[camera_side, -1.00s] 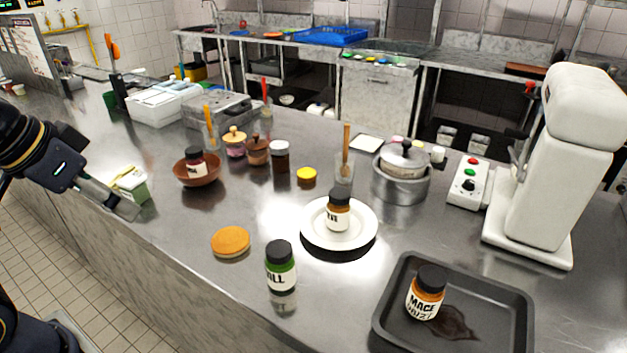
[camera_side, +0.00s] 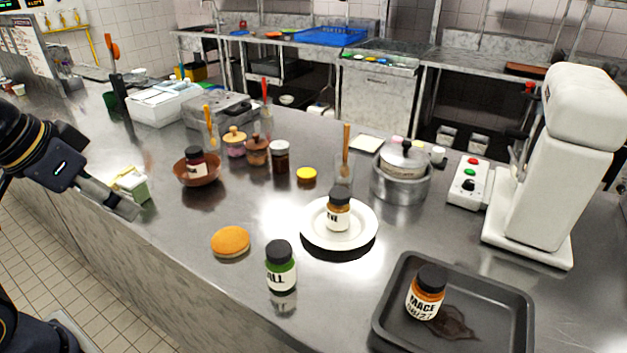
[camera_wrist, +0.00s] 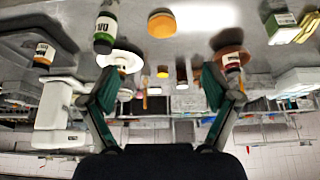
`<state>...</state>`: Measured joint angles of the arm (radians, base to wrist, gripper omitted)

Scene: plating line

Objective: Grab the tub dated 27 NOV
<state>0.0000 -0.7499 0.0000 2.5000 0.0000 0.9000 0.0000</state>
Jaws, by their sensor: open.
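A small green-and-white tub (camera_side: 134,185) stands at the left front edge of the counter in the side view. It also shows at the upper right of the wrist view (camera_wrist: 283,28), with a pale label. I cannot read a date on it. My gripper (camera_side: 128,208) is just in front of the tub, close to the counter edge; whether they touch is unclear. In the wrist view my gripper (camera_wrist: 158,82) is open with its fingers wide apart, and the tub lies outside them, to the right.
A brown bowl (camera_side: 214,174) holds a jar (camera_side: 195,160). An orange-topped round item (camera_side: 230,240) and a green jar (camera_side: 281,268) stand near the front edge. A white plate (camera_side: 313,232) bears a jar. A dark tray (camera_side: 493,318) holds a MACE jar (camera_side: 426,293).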

